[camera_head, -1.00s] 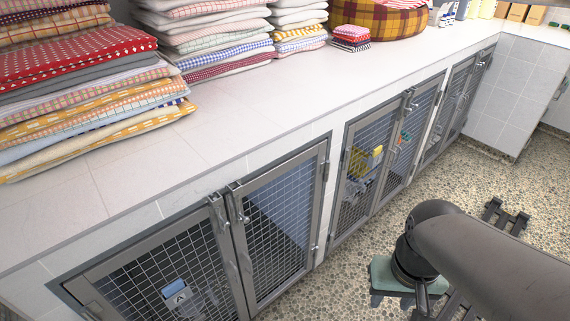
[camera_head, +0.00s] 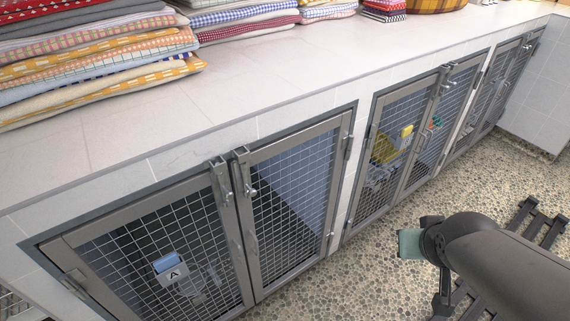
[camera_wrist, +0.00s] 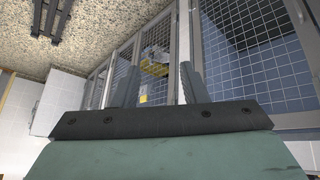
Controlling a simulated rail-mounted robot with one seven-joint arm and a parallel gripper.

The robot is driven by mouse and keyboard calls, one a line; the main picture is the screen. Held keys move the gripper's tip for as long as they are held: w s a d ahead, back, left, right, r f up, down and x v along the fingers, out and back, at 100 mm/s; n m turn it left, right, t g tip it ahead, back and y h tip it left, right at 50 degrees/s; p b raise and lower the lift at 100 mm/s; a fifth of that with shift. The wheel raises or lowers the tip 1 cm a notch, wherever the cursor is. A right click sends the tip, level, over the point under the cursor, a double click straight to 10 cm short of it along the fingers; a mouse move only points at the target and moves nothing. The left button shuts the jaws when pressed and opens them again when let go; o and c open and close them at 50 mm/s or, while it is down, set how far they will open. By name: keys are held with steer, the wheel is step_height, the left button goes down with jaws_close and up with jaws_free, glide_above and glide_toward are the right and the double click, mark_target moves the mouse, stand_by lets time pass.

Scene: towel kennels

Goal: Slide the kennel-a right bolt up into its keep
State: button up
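Kennel A has two mesh doors in grey frames. The left door (camera_head: 60,246) carries a plate marked A (camera_head: 172,272), and the right door (camera_head: 345,140) stands beside it. Both look shut. The right bolt (camera_head: 247,189) is a slim metal piece with a small knob at the top of the right door's inner edge, close to a matching left bolt (camera_head: 222,190). Whether its tip sits in the keep is too small to tell. My gripper (camera_wrist: 158,85) is open and empty, its two dark fingers apart in the wrist view. In the head view its teal body (camera_head: 409,244) is over the floor, well right of the bolt.
Further kennels with mesh doors (camera_head: 404,148) continue to the right under the white counter (camera_head: 270,75). Folded towels (camera_head: 90,70) are stacked on the counter. A dark rail (camera_head: 520,235) lies on the pebbled floor (camera_head: 375,285), which is otherwise clear in front of the kennels.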

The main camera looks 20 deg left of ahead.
steer(key=w+a+f+n+t+y+b, duration=0.3)
steer(key=a+f+b, duration=0.2)
steer(key=a+b, duration=0.25)
steer(key=n+y+b, duration=0.3)
steer(key=n+y, duration=0.4)
steer(key=y, duration=0.5)
glide_toward(254, 193)
steer(key=shift+g, duration=0.3)
steer(key=b+x, duration=0.1)
steer(key=x, duration=1.1)
steer(key=shift+w+d+f, duration=0.1)
jaws_close()
